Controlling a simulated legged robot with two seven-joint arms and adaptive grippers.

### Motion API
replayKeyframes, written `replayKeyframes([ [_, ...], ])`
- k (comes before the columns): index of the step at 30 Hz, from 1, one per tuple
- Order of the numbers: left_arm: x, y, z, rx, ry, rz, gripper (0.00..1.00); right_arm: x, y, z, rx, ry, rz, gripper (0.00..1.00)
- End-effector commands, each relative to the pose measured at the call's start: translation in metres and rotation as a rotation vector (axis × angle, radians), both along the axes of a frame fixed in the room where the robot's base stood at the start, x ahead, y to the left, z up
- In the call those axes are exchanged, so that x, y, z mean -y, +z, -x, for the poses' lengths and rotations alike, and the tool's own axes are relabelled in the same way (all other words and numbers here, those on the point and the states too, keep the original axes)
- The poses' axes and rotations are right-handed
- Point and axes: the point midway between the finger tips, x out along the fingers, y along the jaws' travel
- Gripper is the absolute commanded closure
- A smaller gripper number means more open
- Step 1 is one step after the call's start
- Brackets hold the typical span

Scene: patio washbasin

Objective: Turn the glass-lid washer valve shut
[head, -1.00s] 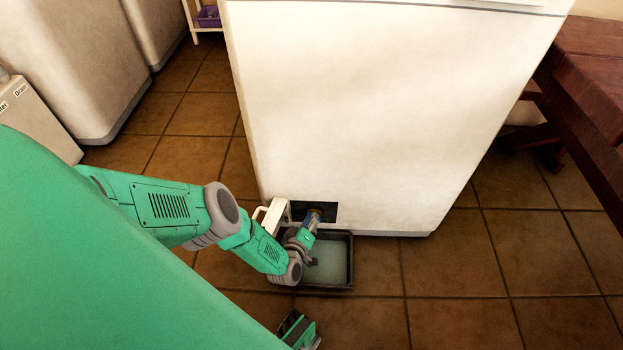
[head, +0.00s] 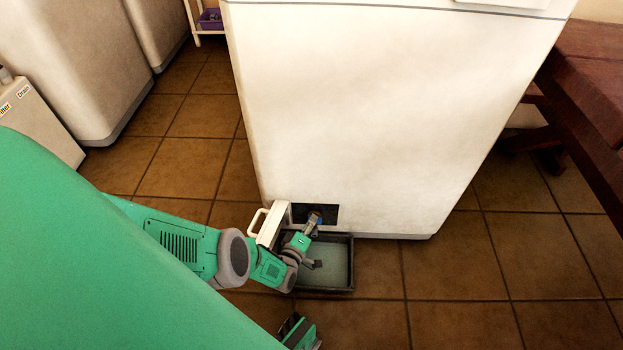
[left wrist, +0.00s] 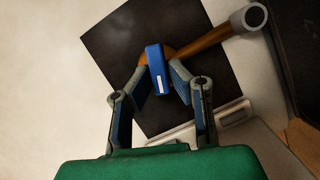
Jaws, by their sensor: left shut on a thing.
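The washer (head: 370,120) is a tall white cabinet; its lid is out of view. Low on its front is a dark square opening (head: 329,213). In the left wrist view, the valve's blue handle (left wrist: 155,68) stands in front of this opening, with a brown pipe (left wrist: 205,43) running up right to a grey end. My left gripper (head: 313,221) is at the opening, shut on the blue handle; its fingers (left wrist: 160,82) lie on both sides of it. A dark green-and-black end at the bottom edge (head: 300,332) appears to be my right gripper; its jaws are unclear.
A black tray (head: 352,265) with pale liquid sits on the floor under the opening. A white flap with a handle (head: 268,224) is beside the opening. A wooden table (head: 595,90) stands right. The tiled floor (head: 460,275) in front is clear.

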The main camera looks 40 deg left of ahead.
Motion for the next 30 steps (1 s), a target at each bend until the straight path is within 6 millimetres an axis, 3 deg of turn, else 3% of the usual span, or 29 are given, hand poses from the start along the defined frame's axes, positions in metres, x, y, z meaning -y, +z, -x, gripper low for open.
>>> replayKeyframes([
  [10, -0.0019, -0.0034, 0.0035, -0.009, 0.004, 0.002, 1.0, 0.0, -0.0002, 0.0, 0.0, 0.0, 0.0, 0.6],
  [11, -0.0019, -0.0035, 0.0035, -0.009, 0.004, 0.001, 0.79, 0.0, -0.0002, 0.0, 0.0, 0.0, 0.0, 0.6],
  [12, -0.0017, -0.0033, 0.0035, -0.008, 0.004, 0.001, 0.66, 0.0, -0.0002, 0.0, 0.0, 0.0, 0.0, 0.6],
  [23, -0.0004, -0.0014, 0.0019, -0.003, 0.001, 0.0, 0.66, -0.0001, 0.0004, 0.0009, 0.002, 0.0, 0.0, 0.6],
  [30, 0.0023, -0.0009, 0.0116, -0.004, -0.003, 0.003, 0.66, -0.0001, 0.0005, 0.0009, 0.002, 0.0, 0.0, 0.6],
])
